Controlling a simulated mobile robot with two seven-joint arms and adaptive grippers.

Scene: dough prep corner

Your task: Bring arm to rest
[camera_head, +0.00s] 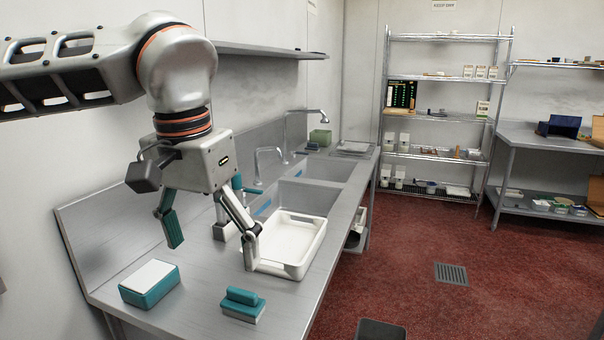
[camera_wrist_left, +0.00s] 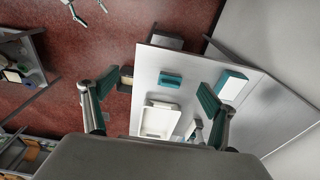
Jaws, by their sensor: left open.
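My left arm comes in from the left in the head view. My left gripper (camera_head: 212,242) hangs over the steel counter (camera_head: 188,318) with its two fingers spread wide and nothing between them. In the left wrist view the same gripper (camera_wrist_left: 150,100) is open, with the counter (camera_wrist_left: 195,72) below it. In the wrist view, part of another gripper (camera_wrist_left: 92,12) shows at the top edge over the red floor, with its fingers apart; it appears to be my right one. The right gripper does not show in the head view.
A teal box with a white top (camera_head: 150,284), a teal brush-like block (camera_head: 243,304) and a white tray (camera_head: 290,245) are on the counter. Sinks with faucets (camera_head: 318,168) lie behind. A wire shelf (camera_head: 440,152) and a side table (camera_head: 540,140) stand across the red floor (camera_head: 400,270).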

